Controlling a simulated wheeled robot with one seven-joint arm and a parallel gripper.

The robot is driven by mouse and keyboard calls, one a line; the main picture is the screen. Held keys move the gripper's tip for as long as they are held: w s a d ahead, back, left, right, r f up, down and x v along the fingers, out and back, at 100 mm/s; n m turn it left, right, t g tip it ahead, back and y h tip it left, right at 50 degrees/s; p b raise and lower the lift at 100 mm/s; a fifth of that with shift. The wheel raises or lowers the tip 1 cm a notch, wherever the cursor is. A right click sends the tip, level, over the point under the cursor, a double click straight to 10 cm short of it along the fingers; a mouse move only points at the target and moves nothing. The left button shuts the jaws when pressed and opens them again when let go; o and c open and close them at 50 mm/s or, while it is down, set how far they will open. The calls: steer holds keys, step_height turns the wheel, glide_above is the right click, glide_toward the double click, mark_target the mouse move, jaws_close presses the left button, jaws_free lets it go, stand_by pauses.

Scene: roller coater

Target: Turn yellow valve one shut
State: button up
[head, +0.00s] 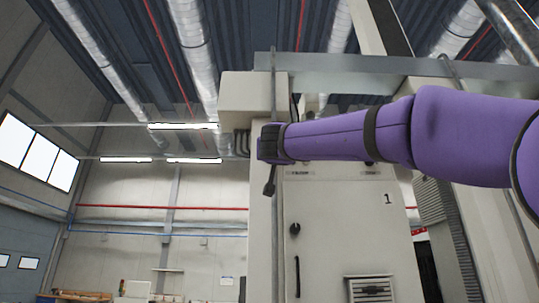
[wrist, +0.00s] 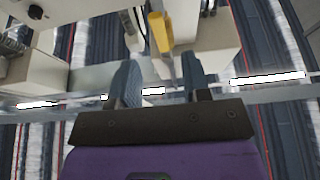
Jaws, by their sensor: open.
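The yellow valve handle (wrist: 160,35) shows at the top middle of the wrist view as a narrow upright lever. My gripper (wrist: 157,68) is open, with one dark finger on each side. The lower end of the handle reaches into the space between the fingertips, and I see no finger closed on it. Whether a finger touches it I cannot tell. In the head view my purple arm stretches in from the right, and its dark end is in front of a thin vertical pipe (head: 274,230). The yellow handle cannot be seen there.
A tall pale cabinet (head: 345,225) marked 1 stands below and behind my arm. A grey horizontal beam (head: 360,64) runs just above the arm, and a pale box (head: 245,95) sits near its end. Open hall space lies to the left.

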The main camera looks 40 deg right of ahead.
steer(key=x, duration=0.8)
steer(key=shift+w+d, duration=0.2)
jaws_close()
